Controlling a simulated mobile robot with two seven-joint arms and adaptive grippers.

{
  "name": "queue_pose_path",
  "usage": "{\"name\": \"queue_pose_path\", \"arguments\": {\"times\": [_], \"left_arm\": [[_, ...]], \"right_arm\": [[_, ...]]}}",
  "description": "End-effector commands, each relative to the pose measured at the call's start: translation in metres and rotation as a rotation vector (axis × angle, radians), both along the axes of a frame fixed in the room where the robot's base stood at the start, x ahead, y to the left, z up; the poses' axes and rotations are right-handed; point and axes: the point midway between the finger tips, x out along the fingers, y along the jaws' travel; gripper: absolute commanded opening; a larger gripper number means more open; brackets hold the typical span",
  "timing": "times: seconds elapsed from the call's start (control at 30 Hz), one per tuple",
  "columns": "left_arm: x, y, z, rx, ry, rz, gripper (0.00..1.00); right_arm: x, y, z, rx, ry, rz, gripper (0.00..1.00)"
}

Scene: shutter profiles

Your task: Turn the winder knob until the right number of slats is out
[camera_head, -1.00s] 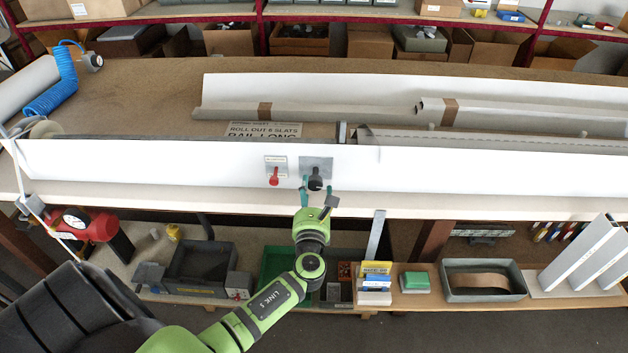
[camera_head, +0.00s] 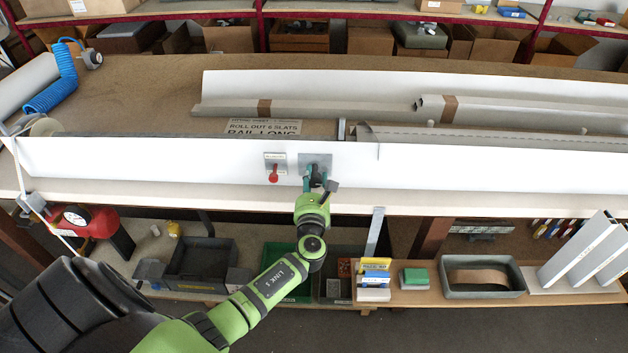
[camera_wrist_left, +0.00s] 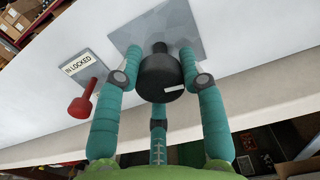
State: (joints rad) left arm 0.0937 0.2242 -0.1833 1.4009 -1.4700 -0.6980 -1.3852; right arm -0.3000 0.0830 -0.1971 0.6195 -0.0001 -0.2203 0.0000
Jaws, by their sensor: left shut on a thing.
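The black winder knob (camera_head: 317,176) sits on a grey metal plate (camera_head: 307,161) on the front of the long white panel. In the left wrist view the knob (camera_wrist_left: 161,80) has a small white mark on its face. Slats (camera_head: 480,142) lie behind the panel at the right. How many are out cannot be told. My right gripper is not in view.
Below the bench, a shelf holds grey bins (camera_head: 200,268) and a grey tray (camera_head: 484,292). The floor in front is clear.

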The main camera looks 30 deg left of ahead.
Motion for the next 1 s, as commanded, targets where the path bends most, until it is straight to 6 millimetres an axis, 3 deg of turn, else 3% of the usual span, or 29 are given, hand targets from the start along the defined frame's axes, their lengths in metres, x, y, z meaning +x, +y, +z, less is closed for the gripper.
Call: {"name": "queue_pose_path", "arguments": {"times": [0.37,1.0], "left_arm": [[0.0,-0.002,-0.004,-0.154,-0.093,-0.003,0.07],[0.001,-0.004,-0.005,-0.669,-0.407,-0.005,0.07]], "right_arm": [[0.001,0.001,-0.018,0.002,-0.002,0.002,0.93],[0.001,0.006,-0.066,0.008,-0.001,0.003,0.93]]}}
